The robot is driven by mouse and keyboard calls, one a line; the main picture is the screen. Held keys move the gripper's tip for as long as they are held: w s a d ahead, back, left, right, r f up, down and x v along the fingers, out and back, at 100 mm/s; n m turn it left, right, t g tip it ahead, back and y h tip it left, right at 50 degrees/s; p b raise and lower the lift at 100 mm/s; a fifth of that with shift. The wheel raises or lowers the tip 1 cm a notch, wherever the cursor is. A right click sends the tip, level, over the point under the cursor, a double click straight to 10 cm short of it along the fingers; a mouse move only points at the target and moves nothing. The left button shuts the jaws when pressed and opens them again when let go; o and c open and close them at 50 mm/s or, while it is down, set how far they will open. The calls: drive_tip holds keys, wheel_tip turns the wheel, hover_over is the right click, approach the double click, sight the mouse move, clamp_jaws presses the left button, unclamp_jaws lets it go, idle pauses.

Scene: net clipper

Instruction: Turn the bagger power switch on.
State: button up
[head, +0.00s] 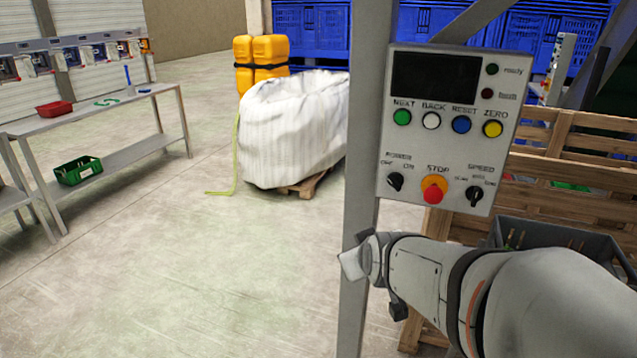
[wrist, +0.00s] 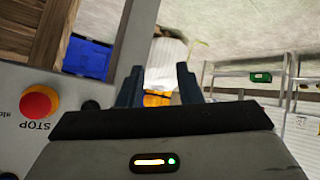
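The grey control panel (head: 450,130) is mounted on a grey post. Its power switch (head: 396,181) is a black rotary knob at the lower left, under small OFF and ON labels. I cannot tell surely which label it points at. The red stop button (head: 433,189) is right of it. In the wrist view the panel is upside down at the left, with a dark knob (wrist: 91,105), probably the power switch, beside the stop button (wrist: 38,103). My gripper (wrist: 160,82) has its fingers apart and nothing between them. In the head view my gripper (head: 354,263) is below the panel, not touching the knob.
The grey post (head: 362,150) stands close to my gripper. A black speed knob (head: 474,196) is at the panel's lower right. A grey crate (head: 560,240) and wooden pallets (head: 570,150) are behind at right. A white bulk bag (head: 290,130) stands behind; floor at left is open.

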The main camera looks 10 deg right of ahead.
sight(394, 186)
drive_tip(key=w+d+r+n+t+h+b, duration=0.1)
drive_tip(key=w+d+r+t+b, duration=0.1)
drive_tip(key=w+d+t, duration=0.1)
drive_tip(key=w+d+r+n+t+h+b, duration=0.1)
drive_tip(key=w+d+t+h+b, duration=0.1)
drive_tip(key=w+d+t, duration=0.1)
drive_tip(key=w+d+r+n+t+h+b, duration=0.1)
drive_tip(key=w+d+r+t+h+b, duration=0.1)
drive_tip(key=w+d+t+b, duration=0.1)
drive_tip(key=shift+w+d+r+n+t, duration=0.2)
drive_tip(key=shift+w+d+t, duration=0.1)
drive_tip(key=shift+w+d, duration=0.3)
drive_tip(key=shift+w+d+r+n+t, duration=0.15)
drive_tip(key=shift+w+d+t, duration=0.2)
drive_tip(key=shift+w, duration=0.4)
